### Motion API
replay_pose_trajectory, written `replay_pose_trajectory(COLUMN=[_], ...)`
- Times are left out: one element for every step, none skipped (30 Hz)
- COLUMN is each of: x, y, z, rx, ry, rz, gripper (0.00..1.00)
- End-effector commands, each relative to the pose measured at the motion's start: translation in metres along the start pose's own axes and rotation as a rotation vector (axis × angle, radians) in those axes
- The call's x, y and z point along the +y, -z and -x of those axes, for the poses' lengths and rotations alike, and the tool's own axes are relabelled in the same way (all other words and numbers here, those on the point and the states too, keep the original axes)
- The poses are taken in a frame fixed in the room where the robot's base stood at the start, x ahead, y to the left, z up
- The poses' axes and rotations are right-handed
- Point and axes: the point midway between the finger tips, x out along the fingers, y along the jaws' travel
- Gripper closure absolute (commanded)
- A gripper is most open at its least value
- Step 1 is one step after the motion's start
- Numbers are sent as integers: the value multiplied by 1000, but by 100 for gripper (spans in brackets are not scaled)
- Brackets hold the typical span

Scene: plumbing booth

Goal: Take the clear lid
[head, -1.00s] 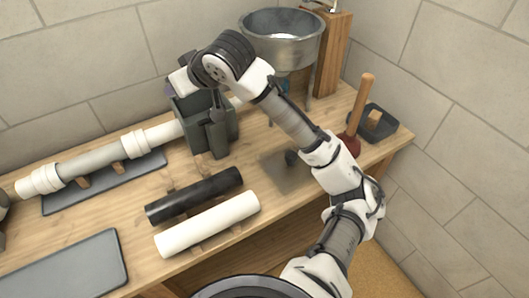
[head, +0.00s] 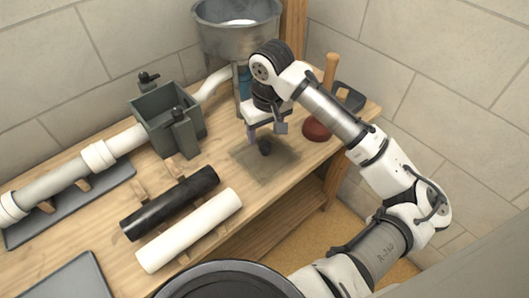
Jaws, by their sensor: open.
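The clear lid (head: 278,170) lies flat on the wooden bench, a see-through square plate with a dark round knob (head: 265,148) at its middle. My gripper (head: 265,139) points down over the far part of the lid, close to the knob. Its jaws are open and nothing shows held in them. I cannot tell from this angle whether the fingers are beside the knob or still above it.
A grey open box (head: 165,118) with dark clamps joins white pipes to its left and right. A metal basin (head: 238,40) stands behind my gripper. A plunger (head: 318,128) and dark tray (head: 348,97) are to the right. Black (head: 168,203) and white (head: 190,230) tubes lie in front.

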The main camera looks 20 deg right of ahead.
Motion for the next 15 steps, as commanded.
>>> replay_pose_trajectory(x=[0, 0, 0, 0, 0, 1, 1, 2, 2, 3, 3, 4, 5, 4, 4], y=[0, 0, 0, 0, 0, 0, -1, -1, -2, -2, -2, -3, -3, -3, -2], z=[-5, -8, -10, -12, -13, -15, -17, -20, -25, -30, -34, -40, -44, -50, -54], rx=[0, 1, 1, 1, 0, 0, 1, 1, -1, 0, -1, -1, 0, 0, 0], ry=[0, 0, 0, 0, 0, 0, 0, -1, -1, 0, 0, -1, -1, 0, 0], rz=[0, 0, 0, 1, 0, 0, -1, -1, -1, -1, -1, -1, -1, 0, 0], gripper=[44, 44, 44, 44, 44, 44, 44, 44, 44, 44, 44, 44, 44, 44, 44])
